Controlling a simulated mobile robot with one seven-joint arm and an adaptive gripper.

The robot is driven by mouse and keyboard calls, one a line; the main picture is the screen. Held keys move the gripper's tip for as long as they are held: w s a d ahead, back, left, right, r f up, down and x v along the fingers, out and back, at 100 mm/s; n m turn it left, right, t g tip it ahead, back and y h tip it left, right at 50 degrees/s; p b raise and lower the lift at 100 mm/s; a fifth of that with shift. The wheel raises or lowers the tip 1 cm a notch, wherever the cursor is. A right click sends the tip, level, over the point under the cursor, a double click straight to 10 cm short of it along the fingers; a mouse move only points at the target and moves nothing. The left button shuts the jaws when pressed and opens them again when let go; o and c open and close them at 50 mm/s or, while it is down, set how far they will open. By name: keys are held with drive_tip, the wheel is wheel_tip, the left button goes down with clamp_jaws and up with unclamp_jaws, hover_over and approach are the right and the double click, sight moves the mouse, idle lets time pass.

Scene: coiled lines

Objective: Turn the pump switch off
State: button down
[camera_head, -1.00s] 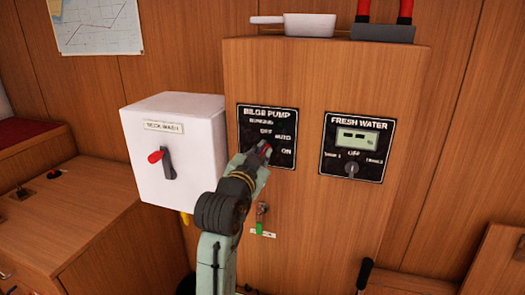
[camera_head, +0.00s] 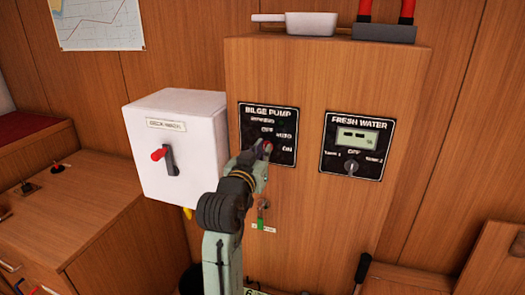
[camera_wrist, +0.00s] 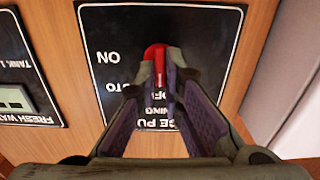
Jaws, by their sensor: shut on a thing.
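The black bilge pump panel (camera_head: 283,113) is on the front of the wooden cabinet, with OFF, AUTO and ON marks. It fills much of the upside-down wrist view (camera_wrist: 205,25). Its red switch handle (camera_wrist: 155,54) is between my fingertips; a bit of its red (camera_head: 267,147) shows in the head view. My gripper (camera_wrist: 160,78) is shut on the handle; it reaches the lower part of the panel in the head view (camera_head: 258,156). My fingers hide the switch's base and part of the lettering, so I cannot tell which mark it points to.
The fresh water panel (camera_head: 375,126) with a small display is to the right. A white deck wash box (camera_head: 190,115) with a red-tipped lever sticks out to the left, close to my arm. A green-tagged key or valve (camera_head: 261,222) is below the panel.

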drive_tip(key=c, duration=1.7)
unclamp_jaws()
drive_tip(key=shift+s, duration=0.1)
drive_tip(key=v, duration=1.2)
